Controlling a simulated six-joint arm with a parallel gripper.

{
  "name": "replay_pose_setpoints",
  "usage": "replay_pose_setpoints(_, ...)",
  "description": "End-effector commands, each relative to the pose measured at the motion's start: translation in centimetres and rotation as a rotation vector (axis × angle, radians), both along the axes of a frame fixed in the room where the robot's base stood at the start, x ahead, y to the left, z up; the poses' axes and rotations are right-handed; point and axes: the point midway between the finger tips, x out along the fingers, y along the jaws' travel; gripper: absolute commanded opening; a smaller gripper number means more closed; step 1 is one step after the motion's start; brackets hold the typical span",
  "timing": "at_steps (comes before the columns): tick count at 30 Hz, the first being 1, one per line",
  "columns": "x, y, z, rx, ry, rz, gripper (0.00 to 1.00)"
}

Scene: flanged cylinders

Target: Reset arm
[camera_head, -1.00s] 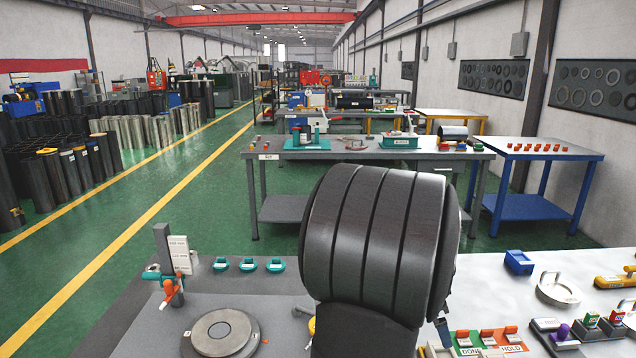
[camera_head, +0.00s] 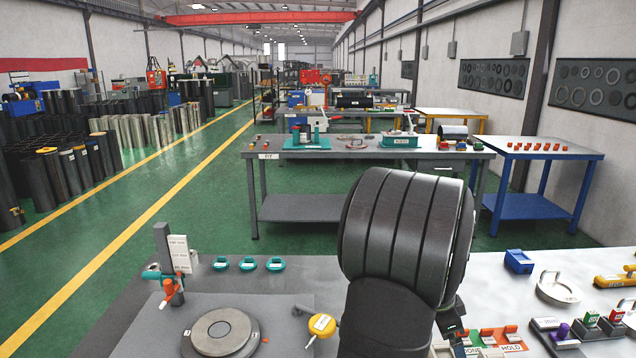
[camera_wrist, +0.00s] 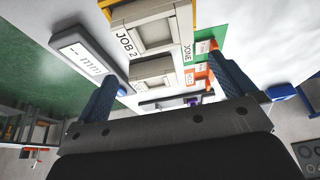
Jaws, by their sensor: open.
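My gripper (camera_wrist: 164,68) shows in the wrist view with its two blue fingers spread wide apart and nothing between them. In the head view my dark ribbed arm stands at the middle right, over the near bench, and hides most of the gripper. Beyond the fingers, the wrist view shows a grey block labelled JOB 2 (camera_wrist: 150,28), a display marked mm (camera_wrist: 85,55) and a green and orange card (camera_wrist: 203,55). The card also shows in the head view, just right of my arm, with DONE and HOLD areas.
On the near bench, a round grey disc (camera_head: 220,331) sits at left, with a yellow dial gauge (camera_head: 322,325) beside my arm. A labelled stand (camera_head: 165,255) and teal pieces (camera_head: 247,264) stand behind. A metal ring piece (camera_head: 557,288) and blue block (camera_head: 518,262) lie right.

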Motion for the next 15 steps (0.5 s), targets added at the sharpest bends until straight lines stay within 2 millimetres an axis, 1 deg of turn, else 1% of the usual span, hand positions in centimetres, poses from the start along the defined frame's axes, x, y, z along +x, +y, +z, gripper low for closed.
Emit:
replay_pose_setpoints(1, -1.1, -0.5, 0.5, 0.0, 0.0, -0.006, 1.0)
replay_pose_setpoints(15, -8.5, -4.0, 5.4, -0.001, 0.0, -0.006, 1.0)
